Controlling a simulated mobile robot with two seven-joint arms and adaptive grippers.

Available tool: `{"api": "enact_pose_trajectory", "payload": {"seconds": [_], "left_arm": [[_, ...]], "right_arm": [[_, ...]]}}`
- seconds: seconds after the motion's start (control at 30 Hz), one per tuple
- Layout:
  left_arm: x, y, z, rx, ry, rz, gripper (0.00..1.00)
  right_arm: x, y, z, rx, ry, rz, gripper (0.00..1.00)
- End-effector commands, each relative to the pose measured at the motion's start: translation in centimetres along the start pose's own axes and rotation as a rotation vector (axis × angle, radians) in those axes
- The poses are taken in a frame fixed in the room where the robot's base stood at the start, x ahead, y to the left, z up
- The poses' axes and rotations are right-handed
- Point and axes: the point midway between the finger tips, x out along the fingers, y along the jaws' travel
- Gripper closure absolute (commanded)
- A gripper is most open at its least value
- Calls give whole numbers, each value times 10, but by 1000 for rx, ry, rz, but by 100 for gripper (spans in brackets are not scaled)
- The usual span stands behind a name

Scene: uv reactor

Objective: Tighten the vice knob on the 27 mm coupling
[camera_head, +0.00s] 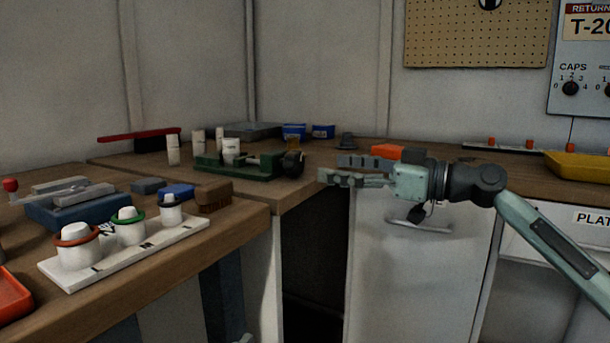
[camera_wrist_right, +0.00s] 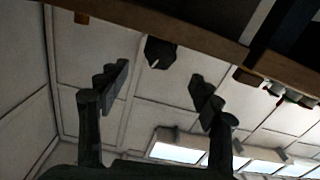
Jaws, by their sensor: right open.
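A green vice (camera_head: 240,172) stands on the back bench near the corner, with a white coupling (camera_head: 231,147) at its jaws. Its dark knob (camera_head: 292,164) is at the vice's right end, by the bench edge. My right gripper (camera_head: 335,169) is open and empty, to the right of the knob and apart from it, with its fingers pointing left. In the right wrist view a dark knob-like shape (camera_wrist_right: 160,52) shows beyond and between the open fingers (camera_wrist_right: 160,103). The coupling's size cannot be read.
Several white cylinders (camera_head: 172,150) stand left of the vice. An orange block (camera_head: 387,151) lies behind my right gripper. A white rack (camera_head: 140,247) with ringed white pieces sits on the left bench. A dark gap (camera_head: 315,250) lies below the bench edge.

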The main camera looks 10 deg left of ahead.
Motion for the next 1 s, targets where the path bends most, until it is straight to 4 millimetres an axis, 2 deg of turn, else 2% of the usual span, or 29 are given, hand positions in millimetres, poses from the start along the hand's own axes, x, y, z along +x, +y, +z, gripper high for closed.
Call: {"api": "enact_pose_trajectory", "payload": {"seconds": [0.3, 0.43, 0.6, 0.83, 1.0], "left_arm": [[-1, -7, 15, 12, -77, -13, 35], [-2, -9, 19, 16, -97, -16, 35], [-2, -10, 23, 18, -112, -19, 35], [-2, -10, 23, 18, -113, -19, 35], [-2, -10, 23, 18, -113, -19, 35]], "right_arm": [[49, -1, -3, 0, 3, -3, 35], [65, -1, -2, 1, 2, -3, 35], [73, 0, -2, 1, 2, 0, 35], [74, -1, -1, 1, 2, -1, 35], [74, -1, -1, 1, 2, -1, 56]]}}
